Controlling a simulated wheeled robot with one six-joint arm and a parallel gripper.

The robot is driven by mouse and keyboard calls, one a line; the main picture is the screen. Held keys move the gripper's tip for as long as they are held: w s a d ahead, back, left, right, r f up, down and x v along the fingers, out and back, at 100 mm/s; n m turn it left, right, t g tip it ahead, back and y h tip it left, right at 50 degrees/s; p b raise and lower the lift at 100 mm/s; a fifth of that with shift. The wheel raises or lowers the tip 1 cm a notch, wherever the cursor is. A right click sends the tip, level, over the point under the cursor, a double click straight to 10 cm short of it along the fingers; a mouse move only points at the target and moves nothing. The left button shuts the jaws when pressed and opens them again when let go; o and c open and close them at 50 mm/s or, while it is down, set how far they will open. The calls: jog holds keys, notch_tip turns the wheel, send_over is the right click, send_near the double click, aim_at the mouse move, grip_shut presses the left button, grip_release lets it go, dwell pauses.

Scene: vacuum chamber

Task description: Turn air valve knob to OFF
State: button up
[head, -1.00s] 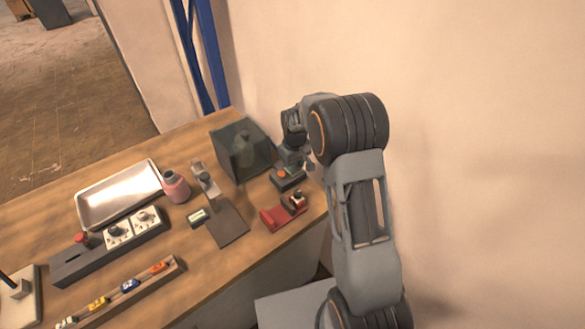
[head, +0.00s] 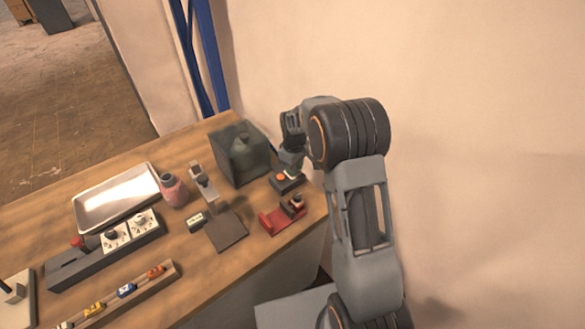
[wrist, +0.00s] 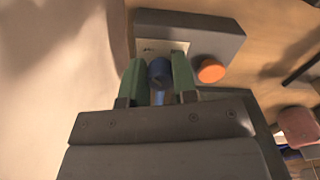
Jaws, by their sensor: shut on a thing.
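The air valve knob is a small blue knob (wrist: 160,72) on a dark grey box (wrist: 215,40), in front of a white label whose print is too small to read. An orange button (wrist: 211,70) sits beside it on the same box. My gripper (wrist: 159,78) has its green fingers on either side of the knob and is shut on it. In the head view my gripper (head: 291,168) reaches down to the box (head: 287,186) and hides the knob. The knob's pointer direction cannot be made out.
A dark see-through chamber (head: 228,165) with a bottle shape stands just left of the box. A red holder (head: 272,222) is in front. A pink jar (head: 174,191), metal tray (head: 108,208) and panel with dials (head: 75,268) lie left. The wall is close behind.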

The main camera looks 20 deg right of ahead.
jog(key=shift+w+a+r, duration=0.1)
jog(key=shift+a, duration=0.1)
jog(key=o, duration=0.5)
jog(key=shift+o, duration=1)
jog(key=shift+a, duration=0.2)
jog(key=shift+o, duration=1.1)
jog(key=shift+d, duration=0.25)
notch_tip(320, 180, up, 14)
jog(key=shift+b, duration=0.4)
jog(key=shift+f, duration=0.25)
